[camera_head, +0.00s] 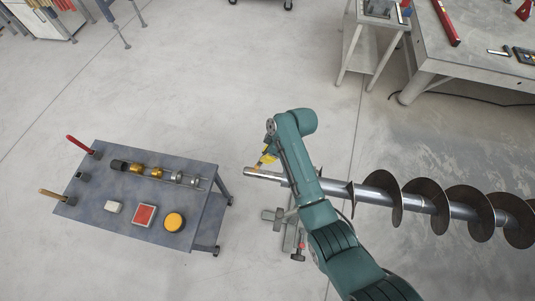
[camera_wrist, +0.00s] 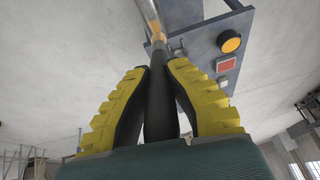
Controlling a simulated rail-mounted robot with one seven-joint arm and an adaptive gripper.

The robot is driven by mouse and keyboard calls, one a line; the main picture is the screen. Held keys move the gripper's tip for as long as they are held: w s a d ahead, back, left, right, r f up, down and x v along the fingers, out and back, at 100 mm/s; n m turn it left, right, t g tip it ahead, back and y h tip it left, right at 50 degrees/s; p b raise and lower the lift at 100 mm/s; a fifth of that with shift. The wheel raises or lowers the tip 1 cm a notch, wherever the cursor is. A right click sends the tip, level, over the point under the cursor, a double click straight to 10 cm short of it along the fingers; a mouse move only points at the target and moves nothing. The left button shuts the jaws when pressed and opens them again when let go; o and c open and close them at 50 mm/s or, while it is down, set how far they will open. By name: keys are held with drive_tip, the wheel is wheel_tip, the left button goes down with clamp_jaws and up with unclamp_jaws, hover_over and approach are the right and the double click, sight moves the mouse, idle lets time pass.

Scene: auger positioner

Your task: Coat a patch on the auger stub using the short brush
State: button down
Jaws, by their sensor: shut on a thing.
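My gripper (camera_wrist: 160,70), with yellow and black fingers, is shut on the dark handle of the short brush (camera_wrist: 160,105). The brush points away from the wrist camera, and its far end meets the auger stub (camera_wrist: 148,12) in that view. An orange-tan area shows there; I cannot tell bristles from coating. In the head view my gripper (camera_head: 268,157) is just above the free left end of the bare metal stub (camera_head: 268,176). A small orange spot shows at the brush tip, at or very close to the stub's top. My arm hides part of the shaft.
The auger's spiral flights (camera_head: 382,197) run to the right. A grey cart (camera_head: 95,205) stands left, with a red-handled tool (camera_head: 78,144), a wooden-handled tool (camera_head: 52,194), a red pad (camera_head: 144,215) and a yellow round container (camera_head: 174,222). Floor lies clear between cart and stub.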

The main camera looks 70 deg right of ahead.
drive_tip(key=shift+r+p, duration=1.35)
drive_tip(key=shift+r, duration=0.45)
